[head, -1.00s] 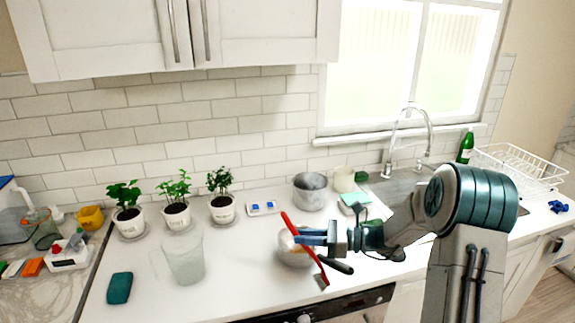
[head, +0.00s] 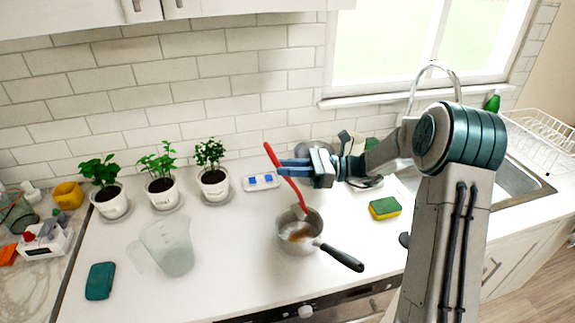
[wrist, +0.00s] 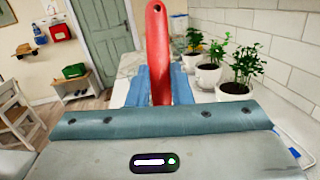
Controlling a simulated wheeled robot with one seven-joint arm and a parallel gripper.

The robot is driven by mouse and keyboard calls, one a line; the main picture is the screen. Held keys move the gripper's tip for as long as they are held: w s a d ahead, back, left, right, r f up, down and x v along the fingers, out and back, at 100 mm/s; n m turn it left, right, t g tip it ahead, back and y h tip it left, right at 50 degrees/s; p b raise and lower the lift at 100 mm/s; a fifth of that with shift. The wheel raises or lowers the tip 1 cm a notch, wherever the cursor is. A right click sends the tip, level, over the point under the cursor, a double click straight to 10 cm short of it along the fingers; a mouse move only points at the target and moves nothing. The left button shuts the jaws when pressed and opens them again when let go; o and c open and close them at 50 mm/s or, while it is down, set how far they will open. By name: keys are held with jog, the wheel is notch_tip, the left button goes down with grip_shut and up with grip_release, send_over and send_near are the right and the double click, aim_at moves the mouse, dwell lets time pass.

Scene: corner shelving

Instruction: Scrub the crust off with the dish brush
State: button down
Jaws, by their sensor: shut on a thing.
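My gripper (head: 296,168) is shut on the red dish brush (head: 271,155), gripping its handle, and holds it steeply tilted above the saucepan. The brush's lower end reaches down into the saucepan (head: 284,238) in the head view; whether its bristles touch the bottom I cannot tell. The saucepan is metal, with a black handle pointing to the lower right, and a brown crust (head: 298,234) shows on its inside. In the wrist view the red handle (wrist: 157,50) stands upright between my blue fingers (wrist: 157,84).
A yellow-green sponge (head: 385,208) lies right of the saucepan. A clear jug (head: 168,248) and a teal sponge (head: 100,281) are to the left. The sink (head: 510,185) is at right.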

notch_tip(320, 180, down, 7)
jog(key=b, duration=0.4)
jog(key=shift+f+b, duration=0.6)
jog(key=shift+f, duration=0.45)
dwell(1.2)
